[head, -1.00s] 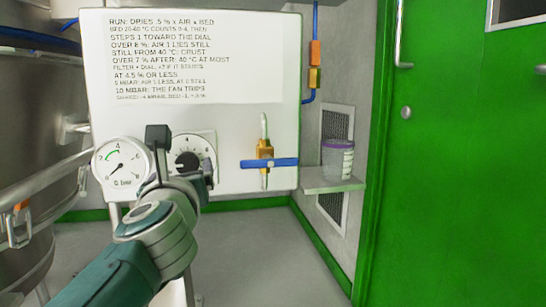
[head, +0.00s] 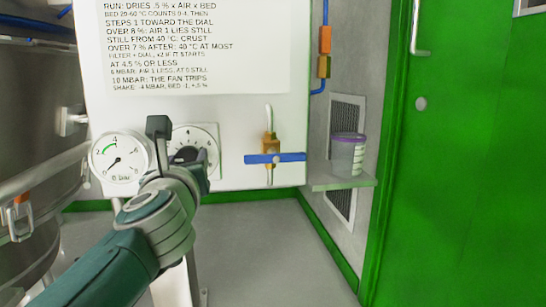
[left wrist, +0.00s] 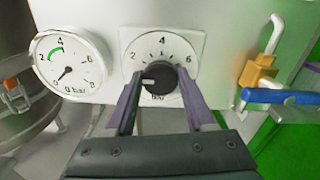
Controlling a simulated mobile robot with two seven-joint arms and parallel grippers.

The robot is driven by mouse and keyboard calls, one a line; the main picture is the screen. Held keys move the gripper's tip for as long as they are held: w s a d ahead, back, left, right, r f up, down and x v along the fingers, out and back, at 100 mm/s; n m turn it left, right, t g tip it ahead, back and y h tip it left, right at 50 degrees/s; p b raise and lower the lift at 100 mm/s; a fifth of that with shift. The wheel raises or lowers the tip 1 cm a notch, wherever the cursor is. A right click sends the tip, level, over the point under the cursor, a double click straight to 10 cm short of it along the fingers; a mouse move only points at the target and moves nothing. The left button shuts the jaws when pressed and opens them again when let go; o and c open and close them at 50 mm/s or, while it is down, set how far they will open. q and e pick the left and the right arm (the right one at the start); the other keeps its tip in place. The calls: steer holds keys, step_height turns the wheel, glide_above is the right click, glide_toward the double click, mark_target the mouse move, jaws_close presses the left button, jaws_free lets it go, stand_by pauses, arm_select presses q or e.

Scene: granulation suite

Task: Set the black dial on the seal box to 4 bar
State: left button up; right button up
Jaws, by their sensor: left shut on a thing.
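The black dial (left wrist: 160,78) sits on a white numbered plate (left wrist: 188,38) on the front of the white seal box (head: 230,115). Its white mark points left, below the 2 on the plate. My left gripper (left wrist: 160,88) is shut on the dial, one finger on each side. In the head view the gripper (head: 182,156) covers part of the dial and plate. A round gauge (left wrist: 68,62), marked in bar, is left of the dial. Its needle points to the lower left, near 0, and a green arc lies around 2 to 4. My right gripper is not in view.
A blue-handled valve (head: 275,158) with a brass body is right of the dial. A lidded jar (head: 348,155) stands on a wall shelf (head: 342,183). A steel vessel (head: 35,130) is at the left, a green door (head: 465,150) at the right. Printed text (head: 190,45) is above.

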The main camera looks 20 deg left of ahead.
arm_select(q)
jaws_close()
steer(key=shift+m, duration=0.3)
steer(key=m+p, duration=0.1)
steer(key=m, duration=0.1)
steer(key=shift+r+m+p, duration=0.1)
steer(key=shift+m+p, duration=0.2)
steer(key=shift+p, duration=0.05)
steer(key=m+p, duration=0.2)
steer(key=m, duration=0.3)
steer(key=shift+m, duration=0.3)
steer(key=m+p, duration=0.1)
steer(key=m, duration=0.4)
steer(key=shift+d+p, duration=0.1)
steer(key=shift+p, duration=0.3)
steer(key=shift+f+m+p, duration=0.2)
steer(key=shift+m+p, duration=0.35)
steer(key=shift+m, duration=1.45)
